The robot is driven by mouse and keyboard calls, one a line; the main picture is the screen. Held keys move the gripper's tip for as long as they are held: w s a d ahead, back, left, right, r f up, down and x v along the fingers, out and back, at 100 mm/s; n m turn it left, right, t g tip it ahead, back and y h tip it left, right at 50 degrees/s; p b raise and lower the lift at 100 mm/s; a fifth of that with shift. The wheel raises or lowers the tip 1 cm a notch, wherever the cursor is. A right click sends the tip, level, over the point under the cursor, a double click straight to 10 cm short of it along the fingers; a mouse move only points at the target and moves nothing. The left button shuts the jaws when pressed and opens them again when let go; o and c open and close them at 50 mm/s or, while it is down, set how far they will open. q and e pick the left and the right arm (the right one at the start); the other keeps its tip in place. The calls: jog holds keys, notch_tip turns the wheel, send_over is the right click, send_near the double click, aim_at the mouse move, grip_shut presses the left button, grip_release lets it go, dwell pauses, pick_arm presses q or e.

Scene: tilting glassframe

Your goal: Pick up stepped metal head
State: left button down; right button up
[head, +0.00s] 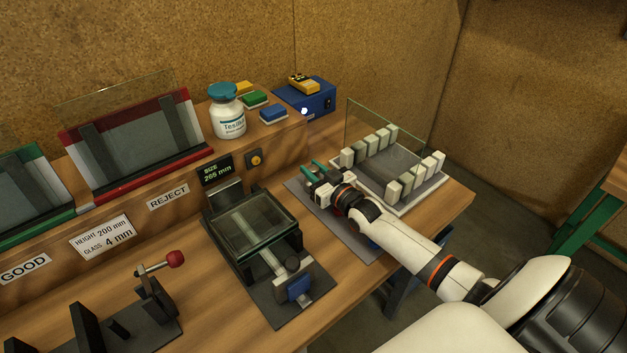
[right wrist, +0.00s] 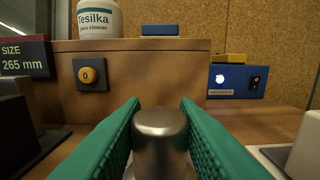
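The stepped metal head (right wrist: 160,145) is a rounded, grey-brown metal piece in the right wrist view. It stands upright between the two green fingers of my right gripper (right wrist: 160,112). The fingers are close along both its sides; I cannot tell whether they press on it. Its lower part is mostly hidden at the bottom edge. In the head view my right gripper (head: 319,172) is low over a grey mat (head: 358,240), between the glass fixture and the white rack. The metal head is not clear there. My left gripper is not in view.
A fixture with a glass pane (head: 253,220) stands left of my right gripper. A tray with pale slotted blocks (head: 405,205) and an upright glass sheet is to the right.

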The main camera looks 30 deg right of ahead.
grip_shut()
